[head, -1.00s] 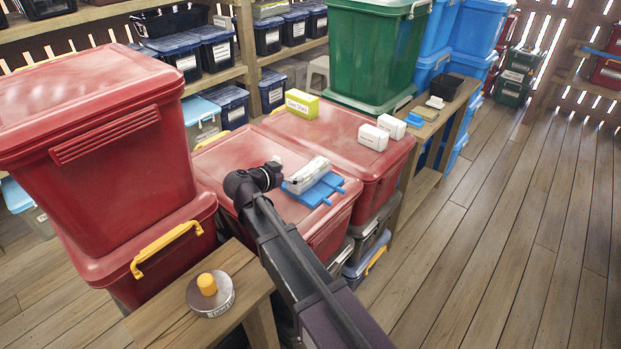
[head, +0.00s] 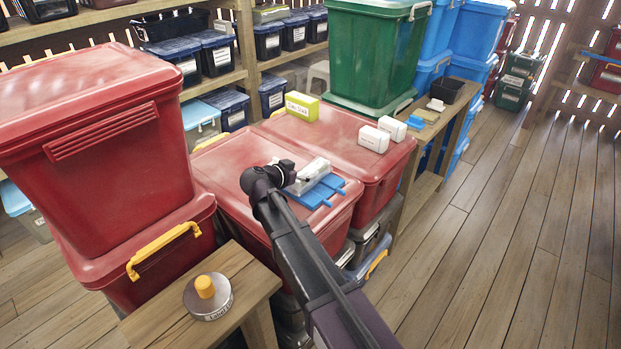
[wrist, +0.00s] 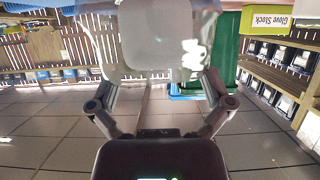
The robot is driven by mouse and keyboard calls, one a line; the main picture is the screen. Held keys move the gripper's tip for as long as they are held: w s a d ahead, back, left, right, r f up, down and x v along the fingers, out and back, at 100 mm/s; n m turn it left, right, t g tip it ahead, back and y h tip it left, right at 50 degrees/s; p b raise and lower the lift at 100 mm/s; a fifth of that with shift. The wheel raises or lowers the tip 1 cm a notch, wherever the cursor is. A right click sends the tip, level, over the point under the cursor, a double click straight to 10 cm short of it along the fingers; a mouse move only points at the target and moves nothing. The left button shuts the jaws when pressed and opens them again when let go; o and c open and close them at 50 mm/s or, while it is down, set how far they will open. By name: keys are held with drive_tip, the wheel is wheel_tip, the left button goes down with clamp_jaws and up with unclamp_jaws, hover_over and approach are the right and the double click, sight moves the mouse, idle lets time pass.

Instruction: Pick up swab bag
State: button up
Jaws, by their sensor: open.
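The swab bag (head: 314,170), a pale, shiny packet, lies on the blue tray-like piece (head: 322,192) on top of a red lidded bin. My gripper (head: 284,176) is at its left end in the head view and partly covers it. In the wrist view, my gripper (wrist: 158,88) has its two fingers spread apart. A pale see-through bag (wrist: 158,40) fills the upper middle, across the space between the fingers. Whether the fingers touch it cannot be told.
A yellow-green box (head: 302,105) and two white boxes (head: 374,138) stand on the red bin behind. A tall red bin (head: 110,150) rises at left. A wooden bench with a round weight (head: 208,297) is in front. Open floor lies to the right.

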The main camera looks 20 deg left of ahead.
drive_tip(key=shift+x, duration=1.2)
drive_tip(key=shift+c, duration=0.2)
drive_tip(key=c, duration=1)
